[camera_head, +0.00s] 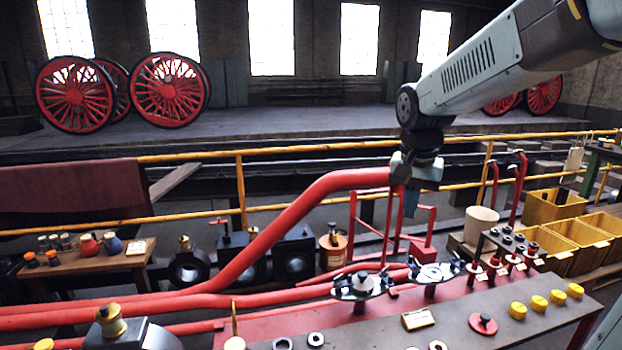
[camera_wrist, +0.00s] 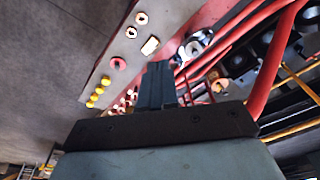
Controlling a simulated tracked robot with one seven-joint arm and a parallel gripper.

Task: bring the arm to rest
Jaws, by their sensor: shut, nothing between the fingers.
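My gripper (camera_head: 412,200) hangs from the arm, pointing down, in the upper right of the head view. It is in front of the yellow railing and above the red pipes, apart from the bench. In the wrist view my gripper (camera_wrist: 158,72) shows its two dark fingers shut together, with nothing between them. The arm reaches in from the upper right corner and bends down at a dark joint.
A grey bench top (camera_head: 458,325) holds yellow caps (camera_head: 538,303), rings and a red disc (camera_head: 483,323). A thick red pipe (camera_head: 290,218) rises behind it, left of my gripper. Yellow bins (camera_head: 555,206) stand at right. A wooden table (camera_head: 85,262) with jars stands at left.

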